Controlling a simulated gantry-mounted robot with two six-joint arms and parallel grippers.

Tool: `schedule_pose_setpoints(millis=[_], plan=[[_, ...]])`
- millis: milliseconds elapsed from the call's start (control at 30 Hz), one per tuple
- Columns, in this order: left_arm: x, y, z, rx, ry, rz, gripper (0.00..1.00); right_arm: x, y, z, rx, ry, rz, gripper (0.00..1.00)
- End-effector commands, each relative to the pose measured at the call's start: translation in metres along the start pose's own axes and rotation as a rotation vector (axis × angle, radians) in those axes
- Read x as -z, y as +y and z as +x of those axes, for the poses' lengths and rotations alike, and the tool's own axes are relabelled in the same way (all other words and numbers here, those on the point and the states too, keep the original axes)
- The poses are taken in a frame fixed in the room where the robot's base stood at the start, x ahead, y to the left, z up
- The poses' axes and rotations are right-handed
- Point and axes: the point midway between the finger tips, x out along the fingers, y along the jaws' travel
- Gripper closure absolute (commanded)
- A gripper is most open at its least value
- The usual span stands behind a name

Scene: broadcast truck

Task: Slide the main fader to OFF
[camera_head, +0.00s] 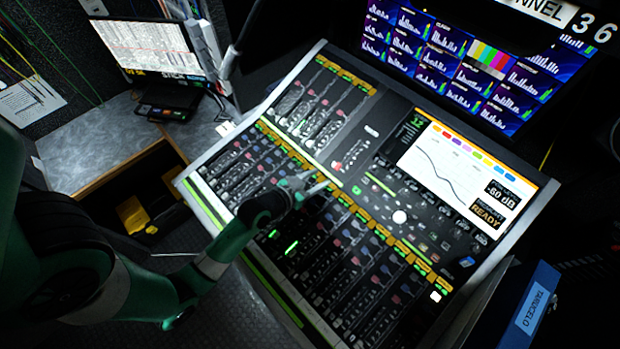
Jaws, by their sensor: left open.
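The mixing console (345,205) fills the middle of the view, tilted, with rows of faders and a lit screen (470,172) at its upper right. The screen reads about -60 dB and READY. A white square cap (435,296) shows at the right end of the lower fader bank; I cannot tell for sure that it is the main fader, and no OFF mark is legible. My left gripper (315,186) is open over the middle of the console, well left of the white cap, with nothing seen between its fingers. My right gripper is not in view.
A laptop (155,52) stands on the desk at the upper left. A monitor wall (470,60) is behind the console. A blue labelled binder (530,310) stands at the lower right.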

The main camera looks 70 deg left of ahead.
Motion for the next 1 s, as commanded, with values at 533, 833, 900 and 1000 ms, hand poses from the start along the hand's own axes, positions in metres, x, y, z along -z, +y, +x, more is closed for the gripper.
schedule_pose_setpoints(millis=[533, 833, 900, 1000], plan=[[0.0, 0.0, -0.043, 0.0, 0.001, 0.0, 0.5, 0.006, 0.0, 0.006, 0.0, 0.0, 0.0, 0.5], [0.0, 0.0, -0.042, 0.0, 0.001, 0.0, 0.5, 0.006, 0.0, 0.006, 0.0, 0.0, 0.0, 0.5], [0.0, 0.0, -0.042, 0.0, 0.0, 0.0, 0.5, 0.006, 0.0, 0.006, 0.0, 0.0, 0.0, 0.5], [0.0, 0.0, -0.042, 0.0, 0.0, 0.0, 0.5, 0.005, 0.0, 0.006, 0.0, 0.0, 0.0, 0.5]])
